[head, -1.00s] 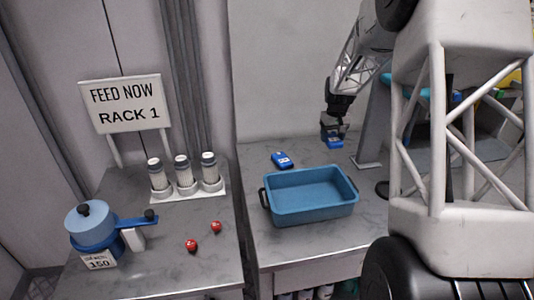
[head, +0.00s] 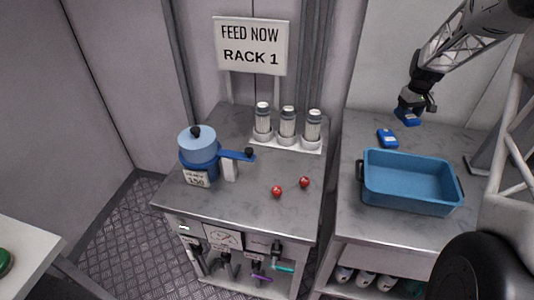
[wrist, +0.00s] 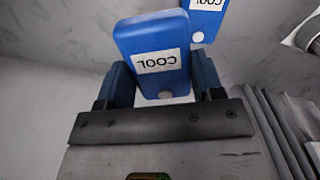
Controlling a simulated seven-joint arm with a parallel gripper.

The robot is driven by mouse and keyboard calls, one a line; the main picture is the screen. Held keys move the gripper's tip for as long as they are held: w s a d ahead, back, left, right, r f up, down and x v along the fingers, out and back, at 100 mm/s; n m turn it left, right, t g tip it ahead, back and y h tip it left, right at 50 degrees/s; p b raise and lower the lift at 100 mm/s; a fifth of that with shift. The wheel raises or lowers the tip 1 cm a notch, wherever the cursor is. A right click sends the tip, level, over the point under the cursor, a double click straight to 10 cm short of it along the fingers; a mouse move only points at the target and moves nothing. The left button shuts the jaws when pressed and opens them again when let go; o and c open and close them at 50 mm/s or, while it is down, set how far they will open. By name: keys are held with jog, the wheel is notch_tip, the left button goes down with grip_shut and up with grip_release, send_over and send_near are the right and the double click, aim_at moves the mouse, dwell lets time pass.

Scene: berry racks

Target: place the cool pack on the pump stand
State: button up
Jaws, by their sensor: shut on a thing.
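My gripper (head: 412,100) is shut on a blue cool pack (head: 407,117), held above the back of the right counter. The wrist view shows this cool pack (wrist: 150,40) between the fingers, with its COOL label upside down. A second blue cool pack (head: 388,138) lies on the right counter behind the blue tub; its end (wrist: 207,15) shows in the wrist view. A blue pump-like device (head: 198,152) with a side handle and a 150 card stands on the left cabinet (head: 240,205). I cannot tell which part is the pump stand.
A blue tub (head: 410,185) sits on the right counter (head: 355,215). Several capped bottles (head: 288,125) stand in a white rack below a RACK 1 sign (head: 251,46). Two red balls (head: 277,191) (head: 304,182) lie on the left cabinet. A gap separates the two counters.

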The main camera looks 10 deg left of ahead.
jog(key=w+a+n, duration=0.2)
jog(key=a, duration=0.4)
jog(key=w+a+f+n, duration=0.1)
jog(key=a+n, duration=0.1)
jog(key=a, duration=0.5)
jog(key=w+a+f+n, duration=0.1)
jog(key=w+a+n, duration=0.1)
jog(key=a, duration=0.5)
jog(key=shift+w+f+n, duration=0.1)
jog(key=shift+w+n, duration=0.25)
jog(key=shift+n, duration=0.25)
jog(key=a+f+n, duration=0.2)
jog(key=a+n, duration=0.3)
jog(key=a, duration=1.2)
jog(key=shift+w+n, duration=0.3)
jog(key=shift+w, duration=0.15)
jog(key=shift+d+f, duration=0.1)
send_over(304, 125)
jog(key=shift+d+f, duration=0.1)
jog(key=shift+f, duration=2.95)
jog(key=shift+f, duration=0.1)
jog(key=shift+f, duration=1.8)
jog(key=shift+f, duration=0.1)
jog(key=o, duration=1)
